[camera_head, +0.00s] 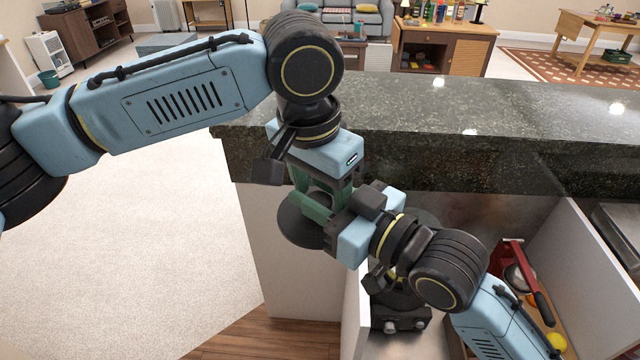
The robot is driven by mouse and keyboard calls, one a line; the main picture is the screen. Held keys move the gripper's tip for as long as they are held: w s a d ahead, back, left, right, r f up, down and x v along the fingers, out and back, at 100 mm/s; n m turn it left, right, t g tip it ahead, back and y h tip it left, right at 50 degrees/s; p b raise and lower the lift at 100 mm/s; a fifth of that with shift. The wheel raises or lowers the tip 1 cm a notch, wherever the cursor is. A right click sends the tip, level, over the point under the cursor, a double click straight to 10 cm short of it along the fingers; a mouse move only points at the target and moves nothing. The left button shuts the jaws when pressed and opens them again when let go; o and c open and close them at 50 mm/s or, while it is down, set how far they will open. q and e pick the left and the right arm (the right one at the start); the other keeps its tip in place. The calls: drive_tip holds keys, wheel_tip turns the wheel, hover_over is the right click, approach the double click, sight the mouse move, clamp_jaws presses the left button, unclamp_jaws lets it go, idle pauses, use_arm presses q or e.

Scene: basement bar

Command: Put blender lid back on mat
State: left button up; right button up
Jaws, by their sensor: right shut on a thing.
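A dark round disc (298,226), which looks like the blender lid, is held in the air beside the end of the counter and partly hidden by my grippers. My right gripper (333,222) reaches up and left from the lower right and is shut on it. My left gripper (316,200) points down from above, close against the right gripper and the disc. A green part shows between its fingers, and I cannot tell whether it is open or shut. A dark appliance base with knobs (400,312), perhaps the blender's, stands below the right gripper. I cannot make out the mat.
A dark stone counter (480,120) runs across the middle and its top is clear. Below it an open white compartment (575,262) holds a red-and-black tool (524,280) and a yellow item (557,341). Carpeted floor (160,240) is free at left.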

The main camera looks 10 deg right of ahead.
use_arm(q)
drive_tip(key=c, duration=1)
use_arm(e)
drive_tip(key=o, duration=1.1)
drive_tip(key=shift+o, duration=0.2)
